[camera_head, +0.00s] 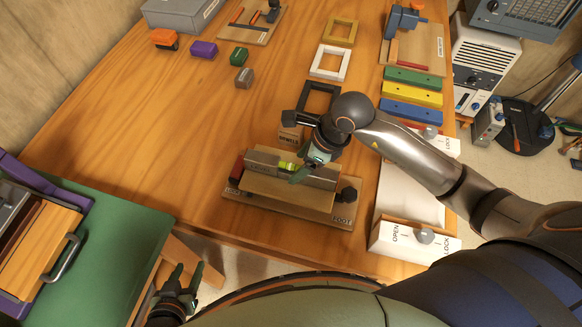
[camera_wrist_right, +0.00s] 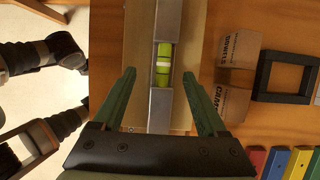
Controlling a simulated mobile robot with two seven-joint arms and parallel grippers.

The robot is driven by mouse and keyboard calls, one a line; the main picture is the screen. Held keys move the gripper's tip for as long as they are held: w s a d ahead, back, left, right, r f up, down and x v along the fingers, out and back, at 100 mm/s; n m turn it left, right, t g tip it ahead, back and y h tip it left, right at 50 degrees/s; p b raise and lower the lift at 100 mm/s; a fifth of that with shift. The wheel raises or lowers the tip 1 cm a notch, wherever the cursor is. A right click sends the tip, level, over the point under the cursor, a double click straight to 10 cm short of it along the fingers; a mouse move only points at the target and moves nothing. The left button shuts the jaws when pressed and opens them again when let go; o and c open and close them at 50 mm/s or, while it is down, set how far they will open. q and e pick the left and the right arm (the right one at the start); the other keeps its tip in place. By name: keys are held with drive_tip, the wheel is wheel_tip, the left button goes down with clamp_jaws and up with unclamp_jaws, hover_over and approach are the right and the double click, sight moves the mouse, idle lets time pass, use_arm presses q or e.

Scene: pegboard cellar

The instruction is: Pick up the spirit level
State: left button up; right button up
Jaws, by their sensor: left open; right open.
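The spirit level (camera_wrist_right: 167,20) is a slim grey bar with a bright green vial. In the head view its vial (camera_head: 287,166) shows at a wooden fixture (camera_head: 285,203) marked FOOT, near the table's front edge; my right gripper covers part of the bar. My right gripper (camera_head: 295,172) is open above the fixture. In the right wrist view, the bar runs between its two green fingers (camera_wrist_right: 158,76), with a gap on each side; how deep the fingers reach is unclear. My left gripper (camera_head: 186,272) is open and empty at the bottom left, away from the level.
Small cardboard boxes (camera_wrist_right: 236,60) and a black square frame (camera_head: 318,98) lie close to the fixture. Coloured bars (camera_head: 411,93) and a white tray (camera_head: 412,195) lie to the right. A green surface (camera_head: 100,240) with a drawer unit is at the left. The table's middle left is clear.

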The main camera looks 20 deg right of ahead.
sight(295, 166)
drive_tip(key=shift+w+x, duration=0.2)
drive_tip(key=shift+x, duration=1.65)
clamp_jaws()
